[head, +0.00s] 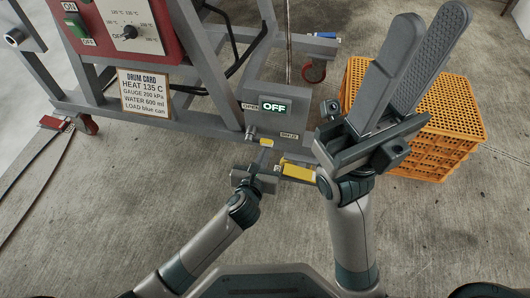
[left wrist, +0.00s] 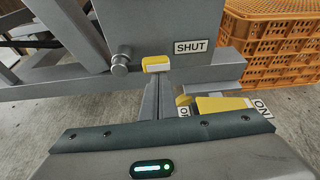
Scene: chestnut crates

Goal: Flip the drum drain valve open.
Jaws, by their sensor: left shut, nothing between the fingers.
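The drain valve is on the front of the grey box (head: 280,108). Its round knob (left wrist: 120,66) has a yellow handle end (left wrist: 157,64) to its right, on the side of the SHUT label (left wrist: 191,47). The yellow end also shows in the head view (head: 266,142). The OPEN label (head: 249,106) is on the box's left. My left gripper (head: 265,158) is shut and empty, its fingers (left wrist: 157,98) just below the yellow end; whether they touch it I cannot tell. My right gripper (head: 430,18) is raised near the camera, open and empty.
A display on the box reads OFF (head: 275,107). A yellow bar (head: 298,172) with an ON label is right of my left gripper. Orange crates (head: 450,115) stand at the right. A red control panel (head: 120,30) and drum card (head: 145,93) are at the left.

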